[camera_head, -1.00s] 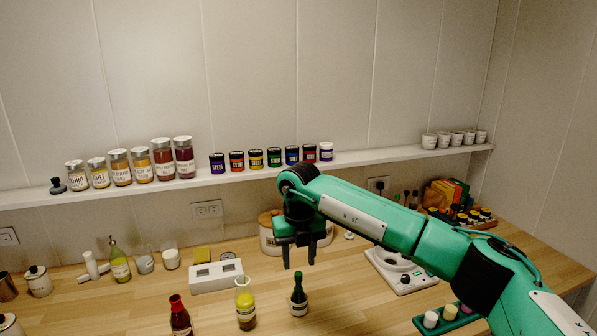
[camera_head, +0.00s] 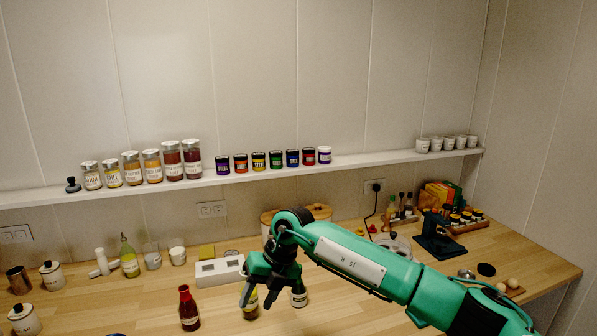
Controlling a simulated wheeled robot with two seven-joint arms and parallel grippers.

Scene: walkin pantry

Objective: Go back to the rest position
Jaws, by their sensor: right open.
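My right arm (camera_head: 345,262) reaches in from the lower right. Its gripper (camera_head: 257,298) is open, with the fingers pointing down over the counter. I see nothing held between the fingers. Whether the fingers touch either bottle cannot be told. My left gripper is not in view.
A red bottle (camera_head: 188,308) stands left of the gripper on the wooden counter (camera_head: 130,300). A white box (camera_head: 218,271) is behind it. The wall shelf (camera_head: 340,161) holds jars and cups. A dark green stand (camera_head: 438,235) and a spice rack are at the right.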

